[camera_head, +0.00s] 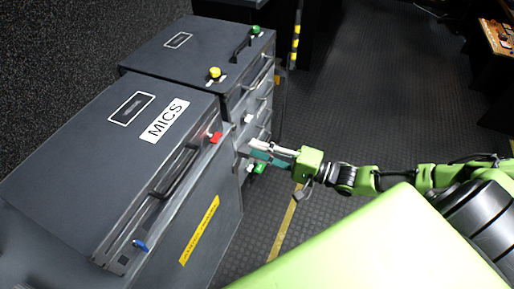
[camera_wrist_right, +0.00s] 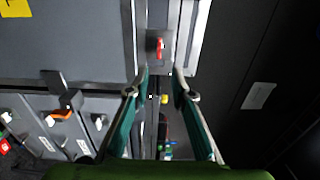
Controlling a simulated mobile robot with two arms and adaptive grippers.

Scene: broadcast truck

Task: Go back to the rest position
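My right gripper (camera_head: 262,156) reaches in from the right at the corner of the dark grey cases. In the right wrist view the same gripper (camera_wrist_right: 162,72) shows two teal-sided fingers with a gap between the tips and nothing held. A red latch (camera_wrist_right: 158,47) lies beyond the fingertips, in line with the gap. My right arm is extended to the left over the floor. My left gripper is not in view.
A case labelled MICS (camera_head: 70,140) has a red latch (camera_head: 215,137) and a blue latch (camera_head: 140,245). A second case (camera_head: 185,55) behind it has yellow and green knobs. Open rubber floor (camera_head: 360,110) lies to the right. A bench (camera_head: 496,37) stands at far right.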

